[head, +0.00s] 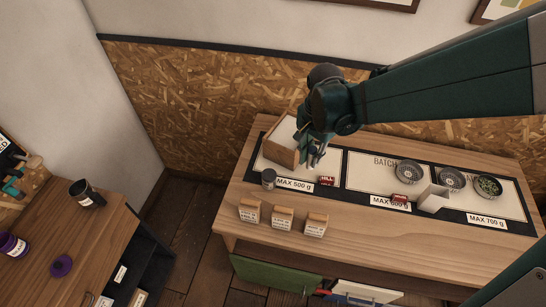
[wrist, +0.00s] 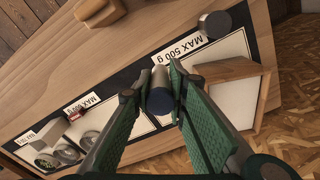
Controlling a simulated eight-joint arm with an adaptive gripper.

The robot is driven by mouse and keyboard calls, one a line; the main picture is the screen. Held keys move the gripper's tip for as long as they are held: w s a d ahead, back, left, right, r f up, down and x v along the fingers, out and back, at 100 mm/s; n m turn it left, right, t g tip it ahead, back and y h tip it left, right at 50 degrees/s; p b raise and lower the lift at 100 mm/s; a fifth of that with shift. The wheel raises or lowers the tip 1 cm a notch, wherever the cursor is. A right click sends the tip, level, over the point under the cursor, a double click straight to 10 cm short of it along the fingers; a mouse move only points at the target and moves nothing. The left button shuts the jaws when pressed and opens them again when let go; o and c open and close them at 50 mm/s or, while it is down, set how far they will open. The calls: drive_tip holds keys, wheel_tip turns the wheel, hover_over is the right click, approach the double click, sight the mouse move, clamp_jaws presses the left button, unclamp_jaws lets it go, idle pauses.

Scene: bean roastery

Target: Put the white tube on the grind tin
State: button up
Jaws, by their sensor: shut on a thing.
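My gripper (wrist: 160,82) is shut on a short cylinder with a pale end and a dark blue end, which seems to be the white tube (wrist: 160,78). In the head view my gripper (head: 312,155) is above the left part of the black-bordered mat, beside a wooden box, and the tube is mostly hidden. A small dark grey tin with a lighter lid (head: 269,178) stands upright at the mat's front left; it also shows in the wrist view (wrist: 214,25), apart from the gripper. I cannot read whether it is the grind tin.
The open wooden box (head: 280,155) stands close to the gripper. Small labelled wooden blocks (head: 282,219) line the front. A side table (head: 70,225) is at left.

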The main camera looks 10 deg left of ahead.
drive_tip(key=a+r+n+p, duration=0.1)
drive_tip(key=a+n, duration=0.3)
drive_tip(key=a, duration=1)
drive_tip(key=shift+a+p, duration=0.25)
drive_tip(key=shift+p, duration=0.2)
drive_tip(key=shift+f, duration=0.15)
approach(269, 174)
drive_tip(key=shift+s, duration=0.1)
drive_tip(key=shift+f, duration=0.15)
drive_tip(key=shift+f, duration=1.95)
drive_tip(key=shift+f, duration=0.15)
drive_tip(key=o, duration=0.8)
drive_tip(key=shift+c, duration=0.2)
drive_tip(key=shift+r, duration=0.2)
